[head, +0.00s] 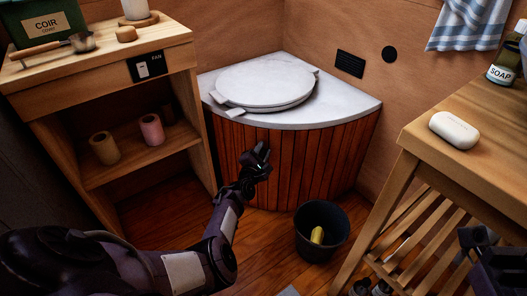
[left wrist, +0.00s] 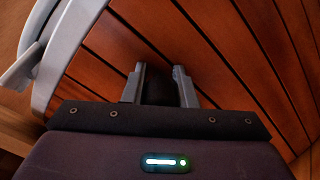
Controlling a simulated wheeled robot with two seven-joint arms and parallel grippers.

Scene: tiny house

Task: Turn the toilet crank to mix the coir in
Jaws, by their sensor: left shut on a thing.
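The corner toilet has a slatted wooden front (head: 325,160) and a pale top with a round lid (head: 265,85), which is down. My left gripper (head: 262,153) is at the slatted front, below the top's edge. In the left wrist view its two fingers (left wrist: 160,85) are shut on a dark piece (left wrist: 159,92) against the slats, which I take to be the crank's handle. The rest of the crank is hidden by the gripper. The coir box (head: 45,25) stands on the shelf unit at upper left. Part of my right arm shows at the lower right (head: 495,265); its fingers are not clear.
A black bucket (head: 321,232) with a yellow item in it stands on the floor, right of my left gripper. A wooden shelf unit (head: 100,65) is at left. A scoop (head: 82,42) lies on the shelf top.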

